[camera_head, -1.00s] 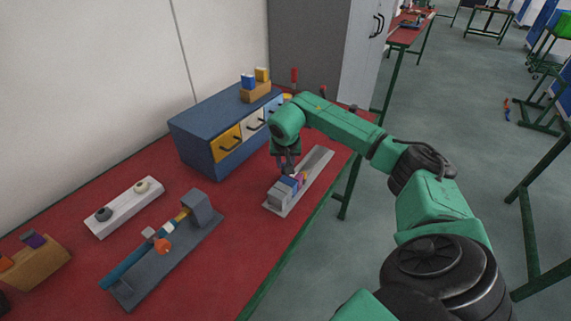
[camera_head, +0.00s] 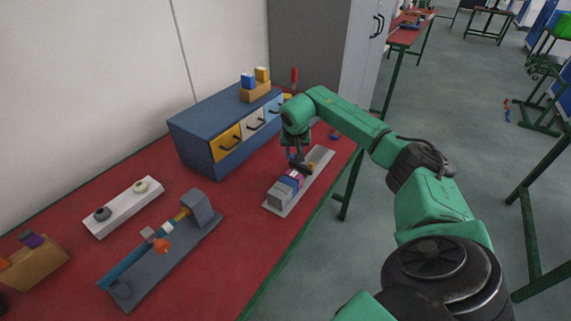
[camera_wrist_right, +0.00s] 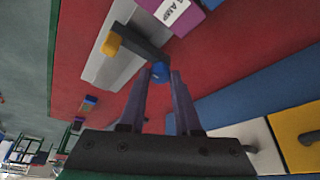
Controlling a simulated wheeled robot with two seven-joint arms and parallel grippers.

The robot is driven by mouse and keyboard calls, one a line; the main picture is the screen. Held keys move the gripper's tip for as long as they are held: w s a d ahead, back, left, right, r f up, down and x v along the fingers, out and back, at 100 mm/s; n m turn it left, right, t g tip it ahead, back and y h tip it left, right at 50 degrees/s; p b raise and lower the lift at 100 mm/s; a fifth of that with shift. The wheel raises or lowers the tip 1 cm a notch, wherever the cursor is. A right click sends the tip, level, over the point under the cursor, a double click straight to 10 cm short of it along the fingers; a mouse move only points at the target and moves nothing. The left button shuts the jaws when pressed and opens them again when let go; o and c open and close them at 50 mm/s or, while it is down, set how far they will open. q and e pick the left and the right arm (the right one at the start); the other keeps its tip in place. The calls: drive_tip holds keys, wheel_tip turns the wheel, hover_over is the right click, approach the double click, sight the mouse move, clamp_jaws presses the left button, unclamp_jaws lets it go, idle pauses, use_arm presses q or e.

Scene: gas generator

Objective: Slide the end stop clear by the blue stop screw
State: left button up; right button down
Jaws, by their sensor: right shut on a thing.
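My right gripper (camera_head: 299,162) is over the grey rail (camera_head: 323,157) on the red table. In the right wrist view its fingers (camera_wrist_right: 160,78) are shut on the blue stop screw (camera_wrist_right: 160,71). The end stop (camera_wrist_right: 140,43) is a dark bar across the rail with a yellow end; in the head view it shows just below the gripper (camera_head: 308,167). A purple block marked "AMP" (camera_wrist_right: 184,18) sits on the rail beside the end stop. Several grey, blue and pink blocks (camera_head: 283,190) stand in a row at the near end. My left gripper is out of view.
A blue drawer cabinet (camera_head: 195,135) with yellow, white and blue drawers stands behind the rail. A grey fixture with a blue tube (camera_head: 160,250) and a white block with two knobs (camera_head: 125,207) lie to the left. The far part of the rail is bare.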

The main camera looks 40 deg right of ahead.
drive_tip(key=shift+w+d, duration=0.2)
drive_tip(key=shift+d, duration=0.55)
drive_tip(key=shift+w+d, duration=0.25)
drive_tip(key=shift+d, duration=0.5)
drive_tip(key=shift+w+d, duration=0.2)
drive_tip(key=shift+d, duration=0.55)
drive_tip(key=c, duration=0.5)
unclamp_jaws()
wheel_tip(320, 180, up, 7)
drive_tip(key=p, duration=0.6)
